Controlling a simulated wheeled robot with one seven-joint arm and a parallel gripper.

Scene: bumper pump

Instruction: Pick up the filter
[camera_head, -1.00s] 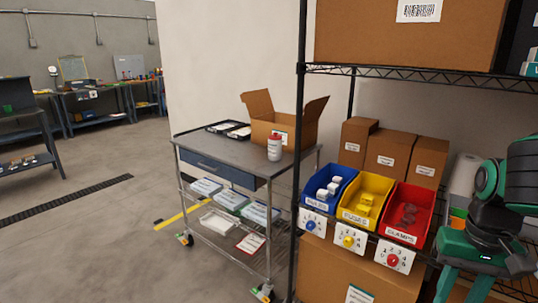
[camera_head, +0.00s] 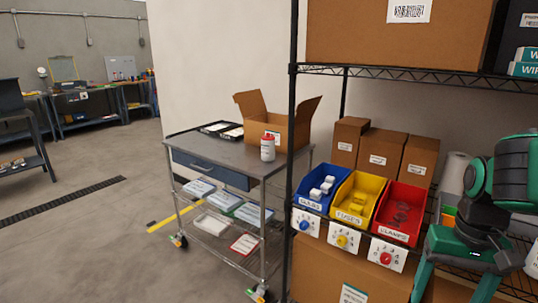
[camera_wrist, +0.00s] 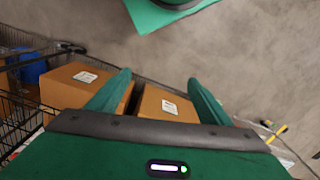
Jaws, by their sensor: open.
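I cannot clearly identify a filter in either view. A small white canister with a red cap (camera_head: 268,148) stands upright on the grey cart top (camera_head: 205,150), in front of an open cardboard box; I cannot tell whether it is the filter. My green gripper (camera_head: 450,292) is at the lower right, in front of the shelf rack and well to the right of the cart. In the wrist view my gripper (camera_wrist: 158,80) shows two spread fingers with nothing held between them. Cardboard boxes lie beyond the fingers.
The wire rack holds a blue bin (camera_head: 324,188), a yellow bin (camera_head: 345,212) and a red bin (camera_head: 403,203), with boxes behind. Its black post (camera_head: 291,150) stands between cart and bins. An open box (camera_head: 292,128) sits on the cart. Floor at left is clear.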

